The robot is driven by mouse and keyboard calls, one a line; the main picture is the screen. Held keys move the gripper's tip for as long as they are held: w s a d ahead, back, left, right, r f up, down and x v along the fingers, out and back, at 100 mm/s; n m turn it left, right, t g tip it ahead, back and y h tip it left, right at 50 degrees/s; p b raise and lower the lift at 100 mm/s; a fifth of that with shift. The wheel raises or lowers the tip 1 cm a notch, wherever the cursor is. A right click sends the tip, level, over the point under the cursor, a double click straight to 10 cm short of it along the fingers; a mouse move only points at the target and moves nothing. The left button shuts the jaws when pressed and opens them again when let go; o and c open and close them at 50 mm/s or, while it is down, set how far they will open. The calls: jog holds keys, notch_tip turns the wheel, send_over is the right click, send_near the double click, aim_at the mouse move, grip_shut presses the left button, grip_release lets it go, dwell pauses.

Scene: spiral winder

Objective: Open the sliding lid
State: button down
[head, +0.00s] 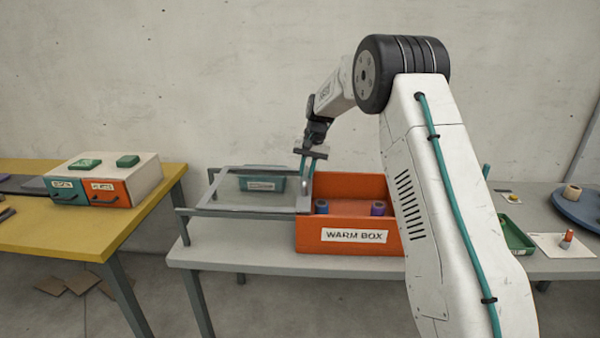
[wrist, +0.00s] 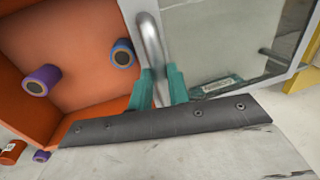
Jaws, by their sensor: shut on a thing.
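The sliding lid (head: 252,189) is a clear pane in a grey frame. It lies on rails to the left of the orange warm box (head: 350,243), so most of the box is uncovered. In the wrist view the lid (wrist: 215,40) is at the upper right, with its metal handle (wrist: 151,45) near the frame edge. My gripper (head: 305,170) is at the lid's right edge. In the wrist view its teal fingers (wrist: 160,85) are shut on the handle. Purple and blue spools (wrist: 122,54) stand inside the box.
A teal bin (head: 262,184) shows through the lid. A yellow table (head: 60,232) with a small drawer unit (head: 104,180) stands at the left. A green tray (head: 515,235) and a blue round plate (head: 578,205) lie at the right.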

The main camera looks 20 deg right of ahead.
dwell(0.3)
jog(key=c, duration=1.3)
grip_release()
jog(key=shift+a, duration=0.15)
jog(key=r, duration=0.2)
jog(key=d+r, duration=0.1)
jog(key=r, duration=0.4)
jog(key=shift+s+d+r, duration=0.15)
jog(key=shift+s+r, duration=0.15)
jog(key=shift+r, duration=0.05)
